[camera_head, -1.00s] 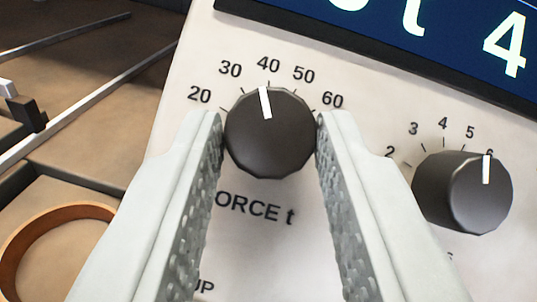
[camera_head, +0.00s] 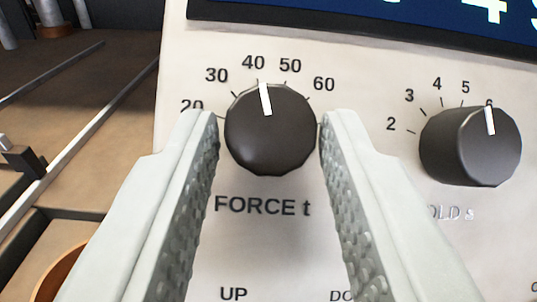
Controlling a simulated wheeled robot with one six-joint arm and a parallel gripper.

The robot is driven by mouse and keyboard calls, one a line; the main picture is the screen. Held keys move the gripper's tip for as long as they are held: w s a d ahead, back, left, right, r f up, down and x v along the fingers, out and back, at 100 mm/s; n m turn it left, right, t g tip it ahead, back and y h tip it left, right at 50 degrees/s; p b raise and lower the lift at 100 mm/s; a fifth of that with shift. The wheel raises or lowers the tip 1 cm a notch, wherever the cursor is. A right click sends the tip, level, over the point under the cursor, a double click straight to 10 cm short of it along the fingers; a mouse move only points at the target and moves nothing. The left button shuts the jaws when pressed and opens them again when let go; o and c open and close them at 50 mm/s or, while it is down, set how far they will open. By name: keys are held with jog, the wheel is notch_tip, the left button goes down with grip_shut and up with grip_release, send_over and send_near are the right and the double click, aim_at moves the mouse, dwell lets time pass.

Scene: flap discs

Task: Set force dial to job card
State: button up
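The force dial (camera_head: 270,140) is a dark round knob above the printed words "FORCE t". Its white pointer line stands close to the 40 mark, slightly on the 50 side. My gripper (camera_head: 269,122) has one finger on each side of the dial, with a thin gap showing at both sides. The fingers are open around the knob and hold nothing. No job card can be made out in view.
A second dark knob (camera_head: 470,146) is to the right, its pointer near 6. A blue display (camera_head: 380,14) is cut off at the top. "UP" and a partly hidden label are below. At left are metal rods and an orange ring (camera_head: 58,275).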

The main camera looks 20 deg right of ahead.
jog(key=o, duration=0.3)
jog(key=v, duration=1.7)
jog(key=shift+s, duration=0.15)
jog(key=shift+a, duration=0.1)
jog(key=s+d+f+n+g+y, duration=0.15)
jog(key=s+d+f, duration=0.3)
jog(key=d, duration=0.45)
jog(key=s+d+f+n+g+y, duration=0.1)
jog(key=s+d+f+g+y, duration=0.15)
jog(key=s+d, duration=0.5)
jog(key=s+d+f+t+y, duration=0.1)
jog(key=s+d+f+t, duration=0.1)
jog(key=s+d+f, duration=0.2)
jog(key=s+d+f+t+y, duration=0.1)
jog(key=s+d+f+t, duration=0.1)
jog(key=s+d, duration=0.8)
jog(key=s+f, duration=0.1)
jog(key=s, duration=0.4)
jog(key=shift+s+f+t, duration=0.3)
jog(key=shift+f+t, duration=0.05)
jog(key=shift+t, duration=0.05)
